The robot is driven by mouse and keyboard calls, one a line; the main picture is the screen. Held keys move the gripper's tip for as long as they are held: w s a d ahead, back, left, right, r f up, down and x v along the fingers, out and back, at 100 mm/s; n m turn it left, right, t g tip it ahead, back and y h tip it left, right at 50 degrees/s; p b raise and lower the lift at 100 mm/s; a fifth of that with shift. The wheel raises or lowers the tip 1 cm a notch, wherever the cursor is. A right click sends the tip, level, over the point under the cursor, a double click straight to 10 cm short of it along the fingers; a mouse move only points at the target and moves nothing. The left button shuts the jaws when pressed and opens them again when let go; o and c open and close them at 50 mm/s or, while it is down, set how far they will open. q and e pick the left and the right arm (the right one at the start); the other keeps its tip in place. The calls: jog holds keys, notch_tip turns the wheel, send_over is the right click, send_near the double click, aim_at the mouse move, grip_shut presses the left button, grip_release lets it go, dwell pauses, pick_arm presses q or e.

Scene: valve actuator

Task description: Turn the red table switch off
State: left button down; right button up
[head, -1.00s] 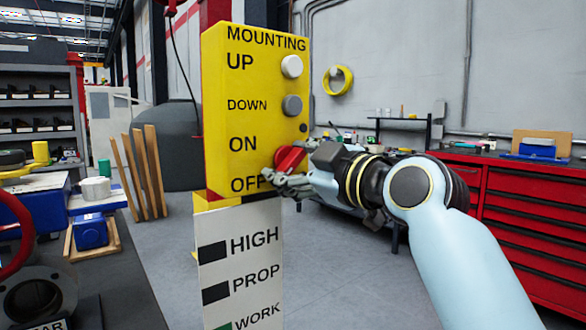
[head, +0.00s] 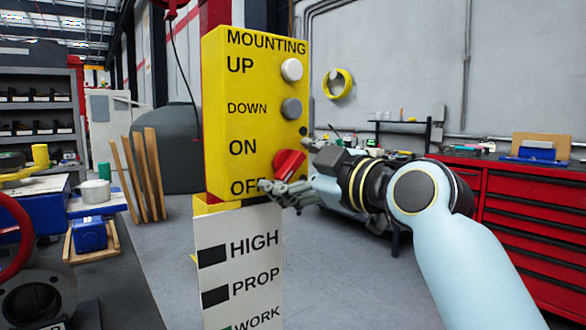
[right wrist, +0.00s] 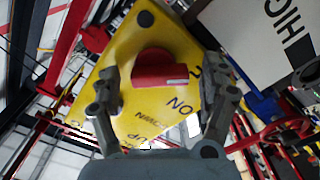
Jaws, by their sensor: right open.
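The red switch (head: 289,163) is a rotary knob on the lower right of the yellow panel (head: 245,100), beside the words ON and OFF. It also shows in the right wrist view (right wrist: 155,66), with a white mark pointing right, toward the lettering partly hidden by a finger. My right gripper (head: 285,167) is open at the knob, one finger at its upper right and one at its lower left in the head view. In the right wrist view the fingers (right wrist: 162,78) stand either side of the knob with gaps visible. My left gripper is not in view.
A white label board (head: 240,265) reading HIGH, PROP and WORK is below the panel. White (head: 292,69) and grey (head: 292,108) buttons sit above the switch. A red tool cabinet (head: 520,205) stands at right. Wooden planks (head: 146,175) and a workbench are at left.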

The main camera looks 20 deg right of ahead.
jog(key=v, duration=1.1)
jog(key=shift+s, duration=0.35)
